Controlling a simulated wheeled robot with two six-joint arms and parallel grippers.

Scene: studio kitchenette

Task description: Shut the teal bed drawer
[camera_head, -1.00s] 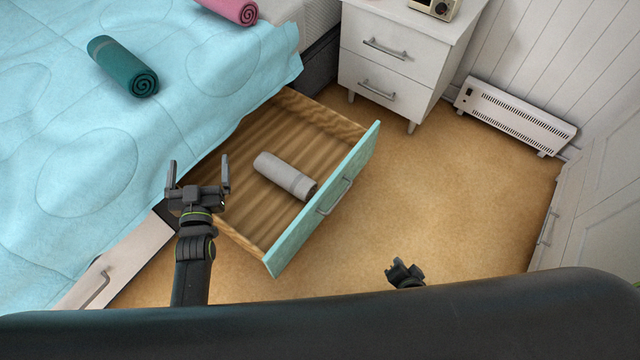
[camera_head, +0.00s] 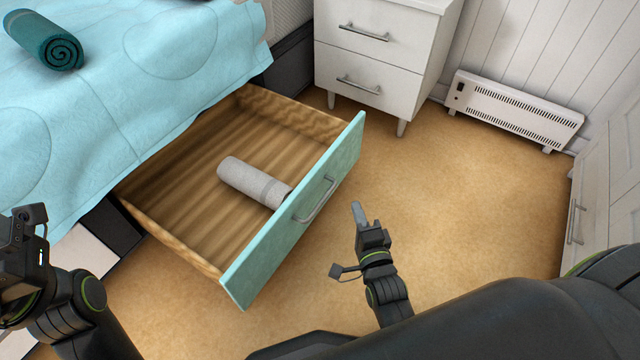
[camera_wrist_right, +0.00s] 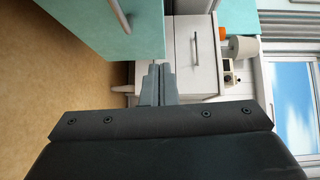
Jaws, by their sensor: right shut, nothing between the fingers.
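The teal bed drawer (camera_head: 296,229) stands pulled out from under the bed, its wooden inside showing in the head view. A rolled grey towel (camera_head: 252,182) lies in it. A metal bar handle (camera_head: 316,200) is on its front. My right gripper (camera_head: 359,213) is shut and empty, in front of the drawer face and apart from it, to the right of the handle. In the right wrist view the shut fingers (camera_wrist_right: 158,84) show beside the teal front (camera_wrist_right: 105,25). My left gripper (camera_head: 22,230) is at the left edge, partly cut off; its fingers are not clear.
The bed has a light blue cover (camera_head: 110,90) with a rolled dark teal towel (camera_head: 45,40). A white nightstand (camera_head: 378,60) stands behind the drawer. A white heater (camera_head: 515,108) is at the wall. The tan floor (camera_head: 470,190) right of the drawer is clear.

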